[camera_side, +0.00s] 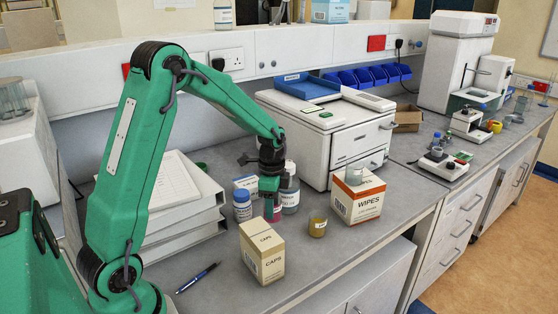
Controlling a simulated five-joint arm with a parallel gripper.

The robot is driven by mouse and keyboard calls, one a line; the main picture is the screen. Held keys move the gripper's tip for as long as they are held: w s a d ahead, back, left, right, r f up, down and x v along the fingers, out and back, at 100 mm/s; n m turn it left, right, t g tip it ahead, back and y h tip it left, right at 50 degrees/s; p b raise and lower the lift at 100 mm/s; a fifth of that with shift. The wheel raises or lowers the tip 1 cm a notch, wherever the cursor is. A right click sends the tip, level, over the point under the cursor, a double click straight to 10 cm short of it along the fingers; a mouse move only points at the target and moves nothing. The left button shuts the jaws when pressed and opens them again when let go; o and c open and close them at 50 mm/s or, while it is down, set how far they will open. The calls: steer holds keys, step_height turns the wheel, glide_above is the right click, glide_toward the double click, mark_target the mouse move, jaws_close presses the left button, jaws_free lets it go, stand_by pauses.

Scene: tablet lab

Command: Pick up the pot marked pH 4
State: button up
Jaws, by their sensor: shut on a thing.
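My gripper (270,196) points down at the middle of the bench, among several small containers. It is shut on a small pink-red pot (273,211), which is partly hidden by the jaws. Whether the pot touches the bench I cannot tell. A small yellow-brown pot (317,228) stands apart to the right. No pH marking is readable on either pot at this size.
A blue-capped white bottle (242,208) stands just left of the gripper and a grey bottle (290,194) just right. A CAPS box (263,255) is in front, a WIPES box (357,200) to the right. Binders (175,225) are left; a pen (198,278) lies near the front.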

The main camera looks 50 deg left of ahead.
steer(key=shift+r, duration=2.65)
steer(key=shift+d, duration=0.1)
